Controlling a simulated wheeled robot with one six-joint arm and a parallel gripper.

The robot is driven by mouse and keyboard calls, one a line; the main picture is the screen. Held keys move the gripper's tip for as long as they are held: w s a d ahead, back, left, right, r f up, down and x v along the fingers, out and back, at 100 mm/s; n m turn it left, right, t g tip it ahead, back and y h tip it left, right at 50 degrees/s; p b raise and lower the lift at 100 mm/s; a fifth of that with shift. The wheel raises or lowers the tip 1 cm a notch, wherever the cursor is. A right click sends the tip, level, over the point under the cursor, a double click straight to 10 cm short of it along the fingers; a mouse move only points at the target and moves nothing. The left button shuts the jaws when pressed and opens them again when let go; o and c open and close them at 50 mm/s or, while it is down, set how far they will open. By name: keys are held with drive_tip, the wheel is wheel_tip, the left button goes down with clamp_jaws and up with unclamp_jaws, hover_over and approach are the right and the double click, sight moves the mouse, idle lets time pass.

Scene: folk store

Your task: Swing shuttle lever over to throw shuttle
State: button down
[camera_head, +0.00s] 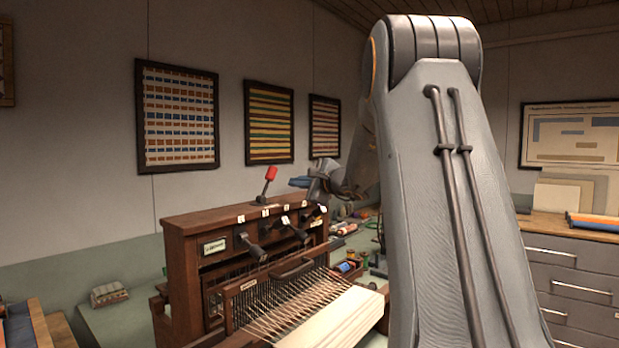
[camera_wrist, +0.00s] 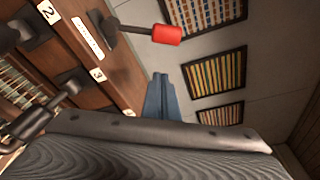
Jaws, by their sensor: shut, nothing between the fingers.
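The lever with a red knob (camera_head: 271,173) stands on top of the wooden loom (camera_head: 180,250), its shaft tilted slightly to the right. In the wrist view its red knob (camera_wrist: 166,34) and dark shaft show beyond my fingertips, with a gap between. My gripper (camera_head: 297,182) is above the loom's top, to the right of the lever. Its blue fingers (camera_wrist: 160,82) are together, hold nothing and touch nothing that I can see. Which lever is the shuttle lever is not readable; a label plate (camera_wrist: 87,38) near the red lever's base is too small to read.
Black-handled levers (camera_head: 252,247) stick out from the loom's front, beside numbered white tags (camera_wrist: 97,75). Warp threads and pale cloth (camera_head: 335,318) extend toward the front. Framed textiles (camera_head: 178,115) hang on the wall behind. Air above the loom's left end is clear.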

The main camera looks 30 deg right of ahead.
sight(267, 184)
drive_tip(key=shift+w+a+r+p, duration=0.25)
drive_tip(key=shift+a+r+p, duration=0.1)
drive_tip(key=shift+a, duration=0.25)
drive_tip(key=shift+w+a+r+p, duration=0.2)
drive_tip(key=shift+a+p, duration=0.2)
drive_tip(key=shift+a, duration=0.2)
drive_tip(key=shift+w+a+r+p, duration=0.25)
drive_tip(key=shift+a+r+p, duration=0.1)
drive_tip(key=shift+a, duration=0.25)
drive_tip(key=shift+f+b, duration=0.1)
drive_tip(key=shift+b, duration=0.55)
